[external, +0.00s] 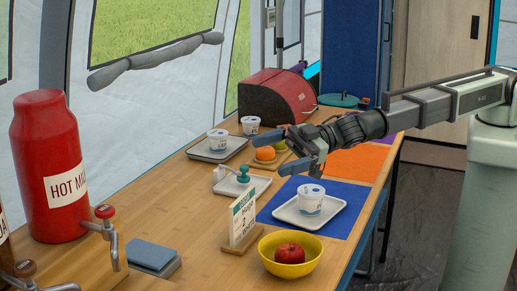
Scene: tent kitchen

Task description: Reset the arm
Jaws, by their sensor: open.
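My arm reaches in from the right in the external view. My gripper (286,155) hangs over the middle of the table, pointing left, with its fingers apart and nothing seen between them. It shows above and behind a white cup (311,199) on a white tray (289,214), and in front of an orange (265,154) in the picture. Whether it touches anything below is hard to tell, but it looks raised above the table.
A sign (242,214), a yellow bowl (290,268) with a red apple and a red hot-milk dispenser (48,165) stand nearer the camera. A red bread box (277,97) stands behind. Cups (218,141) and trays sit at the back left. Bare wood (150,205) is free at the left middle.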

